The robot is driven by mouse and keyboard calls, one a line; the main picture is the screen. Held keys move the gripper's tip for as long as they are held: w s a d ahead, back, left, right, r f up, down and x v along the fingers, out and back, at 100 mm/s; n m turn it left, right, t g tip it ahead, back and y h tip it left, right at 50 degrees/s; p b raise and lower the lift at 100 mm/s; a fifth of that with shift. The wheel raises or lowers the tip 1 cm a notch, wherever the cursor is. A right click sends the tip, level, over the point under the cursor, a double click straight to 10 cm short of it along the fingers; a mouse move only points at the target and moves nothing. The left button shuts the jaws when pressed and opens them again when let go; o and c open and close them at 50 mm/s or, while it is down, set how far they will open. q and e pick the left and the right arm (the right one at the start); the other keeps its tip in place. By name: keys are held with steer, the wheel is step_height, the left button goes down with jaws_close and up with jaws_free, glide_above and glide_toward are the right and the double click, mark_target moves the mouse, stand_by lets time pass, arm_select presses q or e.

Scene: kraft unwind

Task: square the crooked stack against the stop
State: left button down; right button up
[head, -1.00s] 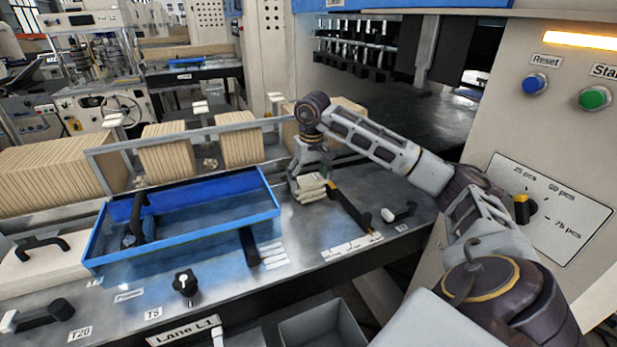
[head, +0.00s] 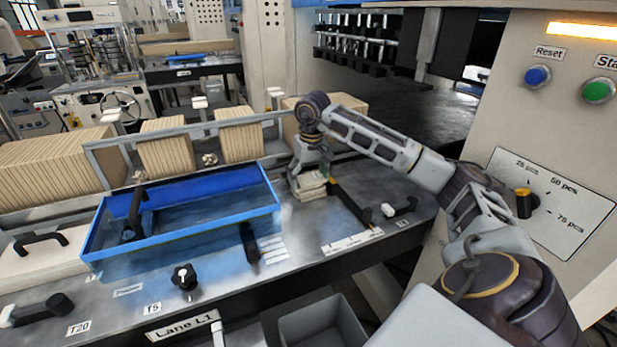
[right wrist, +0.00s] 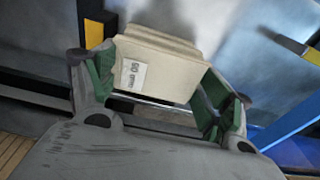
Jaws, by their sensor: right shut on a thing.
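The stack (head: 311,187) is a small pile of cream sheets or pads on the metal table, below my right gripper (head: 309,172). In the right wrist view the stack (right wrist: 165,58) lies between the two green-padded fingers of my right gripper (right wrist: 155,88), which is shut on it. A white label (right wrist: 133,74) is on its near face. Its layers look slightly stepped at the top edge. A dark bar with a yellow end, which looks like the stop (head: 350,203), lies just right of the stack. My left gripper is not in view.
A blue tray (head: 97,238) stands left of the stack. Rows of cream blocks (head: 168,152) stand behind a metal rail. A grey bin (head: 322,324) is below the table's front edge. A control panel (head: 545,195) with buttons rises at right.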

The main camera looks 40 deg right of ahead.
steer(key=shift+s+d+b, duration=0.15)
steer(key=shift+d, duration=0.45)
steer(key=shift+s+d+b, duration=0.15)
steer(key=shift+d, duration=0.45)
stand_by(2.8)
steer(key=shift+a, duration=0.3)
stand_by(0.5)
steer(key=o, duration=1)
steer(key=shift+s+a+r, duration=0.1)
steer(key=shift+s+r, duration=0.05)
steer(key=shift+r, duration=1.15)
steer(key=shift+s+a+r, duration=0.1)
steer(key=shift+s+r, duration=0.05)
steer(key=shift+r, duration=1.15)
steer(key=shift+s+r, duration=0.15)
steer(key=shift+r, duration=1.15)
